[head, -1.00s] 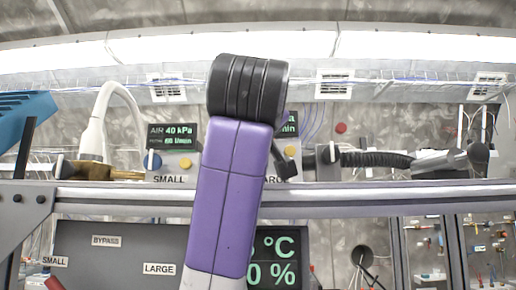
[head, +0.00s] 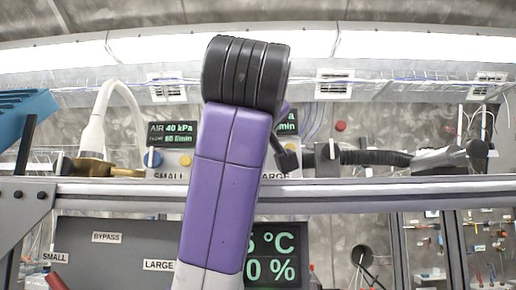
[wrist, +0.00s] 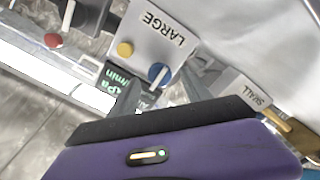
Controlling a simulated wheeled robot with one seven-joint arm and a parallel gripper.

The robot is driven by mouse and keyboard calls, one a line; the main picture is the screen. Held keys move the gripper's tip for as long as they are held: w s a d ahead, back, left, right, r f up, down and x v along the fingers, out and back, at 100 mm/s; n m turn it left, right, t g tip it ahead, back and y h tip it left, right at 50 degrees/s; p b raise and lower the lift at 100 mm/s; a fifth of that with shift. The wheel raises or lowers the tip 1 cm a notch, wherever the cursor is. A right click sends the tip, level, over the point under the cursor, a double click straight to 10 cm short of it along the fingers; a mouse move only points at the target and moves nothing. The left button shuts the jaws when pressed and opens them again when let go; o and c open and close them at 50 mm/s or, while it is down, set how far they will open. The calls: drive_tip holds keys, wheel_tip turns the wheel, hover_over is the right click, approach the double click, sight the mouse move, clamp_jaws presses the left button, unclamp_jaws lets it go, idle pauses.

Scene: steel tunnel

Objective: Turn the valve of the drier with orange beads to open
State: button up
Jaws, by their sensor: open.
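I cannot make out a drier with orange beads or its valve in either view. In the wrist view my gripper (wrist: 160,92) shows as a purple body with grey fingers spread apart, with nothing seen between them. The fingers point towards a panel labelled LARGE (wrist: 163,27), which carries a yellow knob (wrist: 124,48) and a blue knob (wrist: 158,73) with a white pointer. I cannot tell whether they touch it. In the head view my purple arm covers the middle, and the gripper is mostly hidden behind it.
A metal rail (head: 400,189) crosses the head view. Below it are a dark panel with a BYPASS label (head: 107,237) and a °C and % display (head: 272,255). A brass fitting (head: 105,168) with a white hose is at left, a black hose (head: 375,158) at right.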

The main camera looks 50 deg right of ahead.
drive_tip(key=b+v, duration=0.1)
drive_tip(key=v, duration=0.5)
drive_tip(key=shift+b, duration=0.3)
drive_tip(key=shift+f, duration=0.1)
